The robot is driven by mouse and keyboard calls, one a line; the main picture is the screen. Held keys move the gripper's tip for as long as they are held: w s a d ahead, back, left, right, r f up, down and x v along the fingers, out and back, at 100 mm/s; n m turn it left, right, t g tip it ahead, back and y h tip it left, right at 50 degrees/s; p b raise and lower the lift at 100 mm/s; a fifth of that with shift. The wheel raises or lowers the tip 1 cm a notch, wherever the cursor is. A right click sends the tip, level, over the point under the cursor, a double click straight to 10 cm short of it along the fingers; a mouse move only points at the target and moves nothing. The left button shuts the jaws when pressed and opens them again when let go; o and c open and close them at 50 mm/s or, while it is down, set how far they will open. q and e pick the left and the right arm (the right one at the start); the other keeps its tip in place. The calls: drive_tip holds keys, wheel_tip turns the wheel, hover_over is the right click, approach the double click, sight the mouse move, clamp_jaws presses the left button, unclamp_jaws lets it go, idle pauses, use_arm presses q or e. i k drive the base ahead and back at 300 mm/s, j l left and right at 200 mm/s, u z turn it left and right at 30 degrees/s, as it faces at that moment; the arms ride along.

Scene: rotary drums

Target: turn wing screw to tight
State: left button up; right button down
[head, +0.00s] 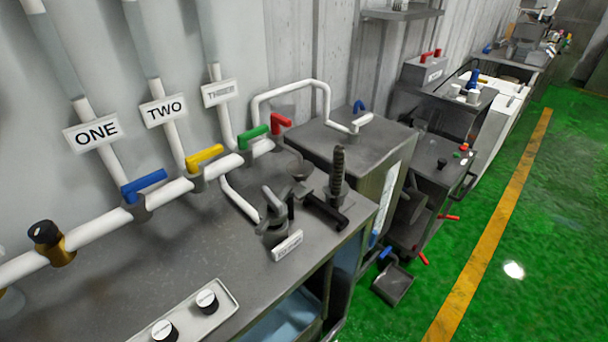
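A small grey fitting with upright wing-like arms (273,222) stands on the grey bench top, right of the middle. It looks like the wing screw, but its exact shape and turn position are hard to make out. A small white label (287,246) is in front of it; its text is too small to read. Just behind and to the right is a dark clamp-like part (325,208) with an upright threaded rod (338,170). Neither of my grippers is in the head view.
White pipes with blue (145,184), yellow (204,156), green (253,137) and red (281,122) handles run behind the bench. A panel with two knobs (186,316) is at the front. Green floor (450,240) lies open to the right.

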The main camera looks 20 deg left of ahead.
sight(275, 204)
drive_tip(key=i+l+u, duration=0.1)
drive_tip(key=l+u, duration=0.9)
drive_tip(key=l, duration=0.25)
drive_tip(key=i, duration=0.05)
